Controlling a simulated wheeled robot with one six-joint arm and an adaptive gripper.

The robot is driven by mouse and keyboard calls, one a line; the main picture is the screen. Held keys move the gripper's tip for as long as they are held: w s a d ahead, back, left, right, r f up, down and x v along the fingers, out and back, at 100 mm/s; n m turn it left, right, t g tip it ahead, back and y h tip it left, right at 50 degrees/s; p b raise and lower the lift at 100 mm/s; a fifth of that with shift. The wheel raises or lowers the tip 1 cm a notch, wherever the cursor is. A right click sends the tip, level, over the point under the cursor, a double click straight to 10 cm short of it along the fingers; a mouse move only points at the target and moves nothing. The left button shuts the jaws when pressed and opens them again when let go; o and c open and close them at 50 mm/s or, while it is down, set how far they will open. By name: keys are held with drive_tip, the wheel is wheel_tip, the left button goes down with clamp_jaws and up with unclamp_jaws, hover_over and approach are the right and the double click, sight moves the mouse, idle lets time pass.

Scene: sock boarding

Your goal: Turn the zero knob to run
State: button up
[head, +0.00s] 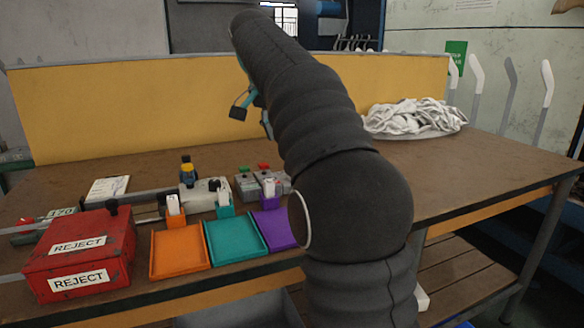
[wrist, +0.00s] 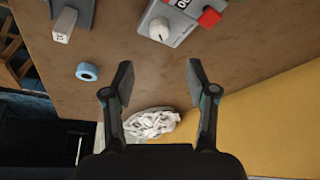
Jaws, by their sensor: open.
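In the wrist view a round pale knob (wrist: 160,28) sits on a grey box (wrist: 182,28) with a number window and a red block. Its pointer setting and any label are too small to read. In the head view small grey boxes with red and green tops (head: 246,184) stand behind the colored trays; which one bears the zero knob I cannot tell. My gripper (wrist: 159,82) is open and empty, with the knob beyond its fingertips and apart from them. In the head view my gripper (head: 251,116) hangs above the table, partly hidden by my arm.
A red reject box (head: 90,248) stands at the table's left front. Orange (head: 180,262), teal (head: 235,251) and purple (head: 275,238) trays line the front edge. A pile of white socks (head: 413,117) lies at the back right. A blue ring (wrist: 88,72) shows in the wrist view.

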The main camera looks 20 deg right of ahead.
drive_tip(key=x, duration=1)
drive_tip(key=shift+f, duration=0.3)
clamp_jaws()
